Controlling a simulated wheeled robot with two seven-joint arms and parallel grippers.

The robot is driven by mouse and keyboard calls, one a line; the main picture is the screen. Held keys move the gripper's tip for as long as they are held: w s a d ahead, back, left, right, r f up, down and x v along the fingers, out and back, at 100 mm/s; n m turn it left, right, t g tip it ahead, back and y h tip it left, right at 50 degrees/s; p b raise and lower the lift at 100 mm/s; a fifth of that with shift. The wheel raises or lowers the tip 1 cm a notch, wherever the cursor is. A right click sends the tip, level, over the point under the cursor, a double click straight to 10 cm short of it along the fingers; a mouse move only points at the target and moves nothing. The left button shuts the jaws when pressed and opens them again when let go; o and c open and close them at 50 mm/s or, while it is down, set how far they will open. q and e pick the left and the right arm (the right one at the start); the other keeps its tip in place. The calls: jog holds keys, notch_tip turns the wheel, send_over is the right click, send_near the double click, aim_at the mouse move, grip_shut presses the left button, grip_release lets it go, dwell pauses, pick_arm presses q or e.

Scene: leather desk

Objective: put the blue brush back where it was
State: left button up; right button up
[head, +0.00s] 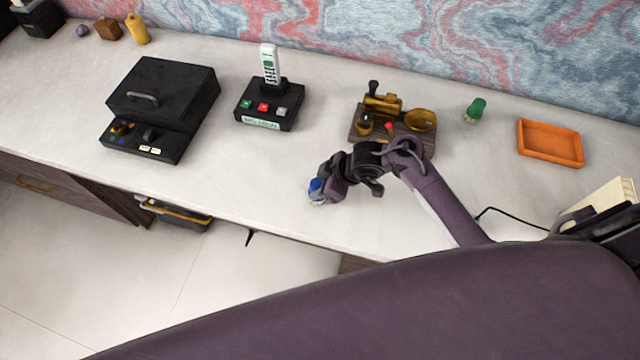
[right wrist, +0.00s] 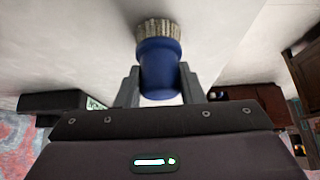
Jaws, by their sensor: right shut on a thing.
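The blue brush (right wrist: 158,68) is a short, rounded blue handle with pale bristles, seen in the right wrist view between my gripper's fingers. Its bristles point away from the gripper. In the head view the blue brush (head: 316,188) shows at the tip of my right gripper (head: 322,184), over the front part of the desk. My right gripper (right wrist: 160,90) is shut on it. I cannot tell whether the bristles touch the desk. My left gripper is not in view.
A wooden stand (head: 366,132) with brass parts is just behind my right arm. A green-topped shaving brush-like item (head: 475,110) and an orange tray (head: 550,142) are to the right. A black phone base (head: 268,104) and black box (head: 160,108) are left. The desk's front edge is close.

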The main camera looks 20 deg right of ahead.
jog(key=shift+f, duration=0.2)
jog(key=o, duration=0.9)
jog(key=shift+o, duration=1.3)
jog(key=shift+r, duration=0.1)
jog(key=shift+r, duration=0.15)
jog(key=p+v, duration=0.1)
jog(key=v, duration=1.1)
